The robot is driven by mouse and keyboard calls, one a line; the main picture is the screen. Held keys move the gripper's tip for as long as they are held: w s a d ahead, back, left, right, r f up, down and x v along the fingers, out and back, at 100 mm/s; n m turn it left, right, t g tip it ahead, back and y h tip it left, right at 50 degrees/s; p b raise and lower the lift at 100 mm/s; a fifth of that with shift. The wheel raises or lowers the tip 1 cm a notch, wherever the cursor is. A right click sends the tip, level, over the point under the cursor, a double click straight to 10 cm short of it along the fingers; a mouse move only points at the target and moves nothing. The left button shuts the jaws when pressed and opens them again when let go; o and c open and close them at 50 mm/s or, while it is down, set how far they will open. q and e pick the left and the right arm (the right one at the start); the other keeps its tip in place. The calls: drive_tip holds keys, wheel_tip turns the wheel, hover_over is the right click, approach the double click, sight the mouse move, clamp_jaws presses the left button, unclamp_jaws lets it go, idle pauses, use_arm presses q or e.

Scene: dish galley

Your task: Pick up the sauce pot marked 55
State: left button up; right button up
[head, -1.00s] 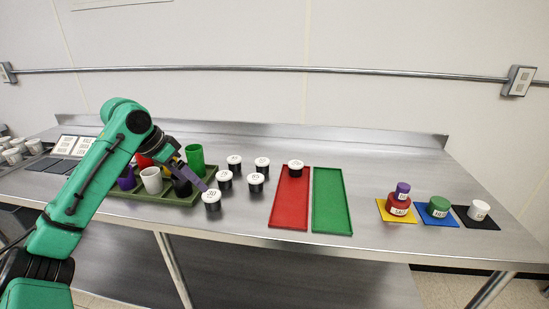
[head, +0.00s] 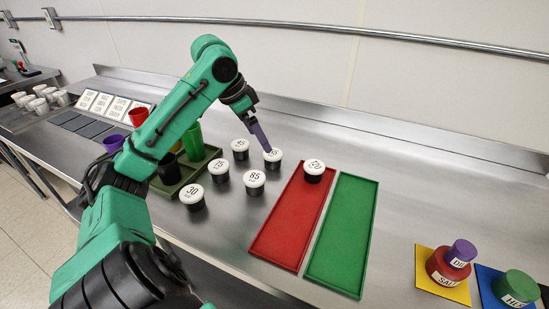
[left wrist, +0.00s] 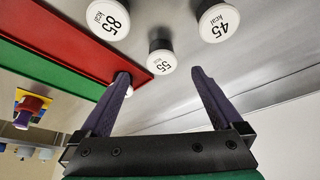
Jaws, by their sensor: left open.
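The sauce pot marked 55 (head: 273,156) is a black pot with a white lid, standing upright on the steel counter at the back of the loose group. It also shows in the left wrist view (left wrist: 162,61), ahead of and between the fingertips. My left gripper (head: 266,148) is open and empty, its purple fingers at this pot. The wrist view shows the two fingers (left wrist: 161,76) spread apart with nothing between them. The arm does not hide the lid's number. My right gripper is in neither view.
Similar pots stand close by: 45 (head: 240,146), 85 (head: 254,180), 75 (head: 218,167) and 30 (head: 192,194). Another pot (head: 314,168) stands on the red tray (head: 283,236), beside the green tray (head: 338,240). Cups stand at the left under my arm. Stacked pots are at the right.

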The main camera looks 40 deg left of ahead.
sight(272, 153)
use_arm(q)
drive_tip(key=x, duration=0.3)
drive_tip(key=w+p+x, duration=0.1)
drive_tip(key=x, duration=0.3)
drive_tip(key=shift+w+d, duration=0.1)
drive_tip(key=shift+w+f, duration=0.2)
drive_tip(key=shift+f, duration=0.25)
drive_tip(key=c, duration=1.4)
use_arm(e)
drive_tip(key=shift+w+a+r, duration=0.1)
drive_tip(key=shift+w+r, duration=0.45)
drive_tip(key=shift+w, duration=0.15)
